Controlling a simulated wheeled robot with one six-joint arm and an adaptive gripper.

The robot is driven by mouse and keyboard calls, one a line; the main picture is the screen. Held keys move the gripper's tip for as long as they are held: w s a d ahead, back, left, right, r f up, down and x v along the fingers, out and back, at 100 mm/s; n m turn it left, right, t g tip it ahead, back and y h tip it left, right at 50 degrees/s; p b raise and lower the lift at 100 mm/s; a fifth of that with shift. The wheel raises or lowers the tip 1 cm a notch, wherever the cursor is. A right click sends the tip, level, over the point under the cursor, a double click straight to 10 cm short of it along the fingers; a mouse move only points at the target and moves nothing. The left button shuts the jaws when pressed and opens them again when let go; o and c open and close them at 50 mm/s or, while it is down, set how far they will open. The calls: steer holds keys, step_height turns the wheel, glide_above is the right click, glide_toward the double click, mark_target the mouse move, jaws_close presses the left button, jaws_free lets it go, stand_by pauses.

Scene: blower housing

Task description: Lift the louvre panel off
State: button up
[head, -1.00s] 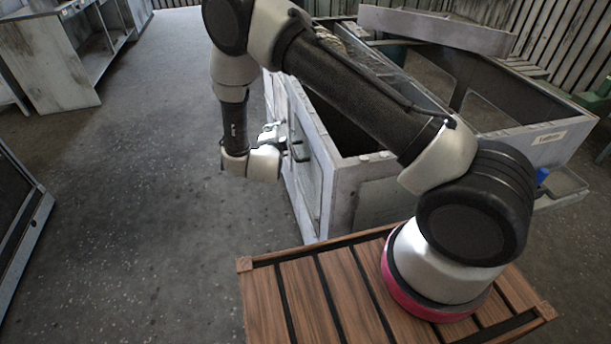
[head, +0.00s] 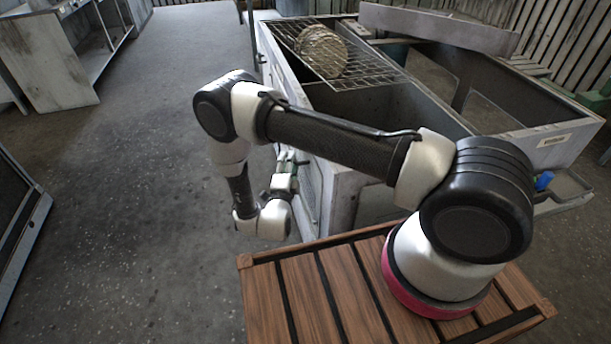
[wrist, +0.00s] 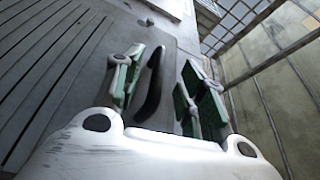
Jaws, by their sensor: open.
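The louvre panel (wrist: 40,75) shows in the wrist view as a grey sheet with long parallel slats on the left. A dark, bar-like handle (wrist: 152,86) stands on its plain part. My gripper (wrist: 163,72) is open, its green-padded fingers on either side of the handle; I cannot tell whether either touches it. In the head view my gripper (head: 289,163) is beside the left side of the pale blower housing (head: 355,130). My arm and wrist hide much of that side, so the panel is hard to make out there.
A tray (head: 568,188) with a blue item (head: 543,181) is at the right. A framed panel (head: 25,235) stands at far left. The floor (head: 140,190) between is clear.

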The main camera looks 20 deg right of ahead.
steer(key=x, duration=0.6)
steer(key=shift+w, duration=0.15)
jaws_close()
